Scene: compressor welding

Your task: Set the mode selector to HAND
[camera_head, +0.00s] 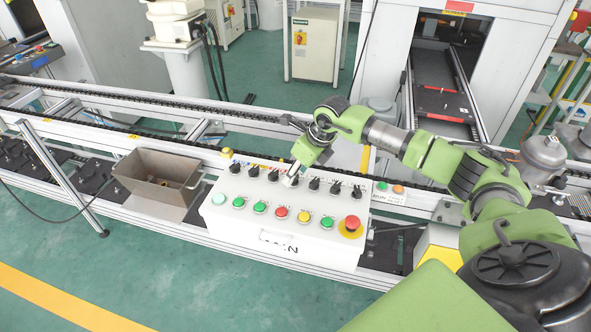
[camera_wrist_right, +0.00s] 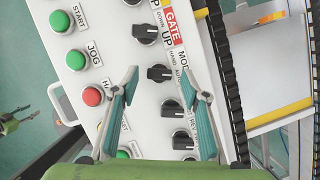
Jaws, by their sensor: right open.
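The mode selector (camera_wrist_right: 160,73) is a black rotary knob on the white control panel (camera_wrist_right: 122,50), with HAND and AUTO printed beside it. Its handle lies roughly across the right wrist view; I cannot tell which word it points at. My right gripper (camera_wrist_right: 162,82) is open, one finger on each side of this knob in that view; I see no clear contact. In the head view the right gripper (camera_head: 290,180) points down at the middle of the knob row and hides part of it. A green arm part at the left edge of the wrist view may be my left gripper.
The GATE knob (camera_wrist_right: 145,33) and another black knob (camera_wrist_right: 172,108) sit close on either side. Coloured buttons, including a red one (camera_wrist_right: 92,96), line the near row. The red emergency button (camera_head: 351,224) is at the panel's right. A metal bin (camera_head: 158,178) stands left.

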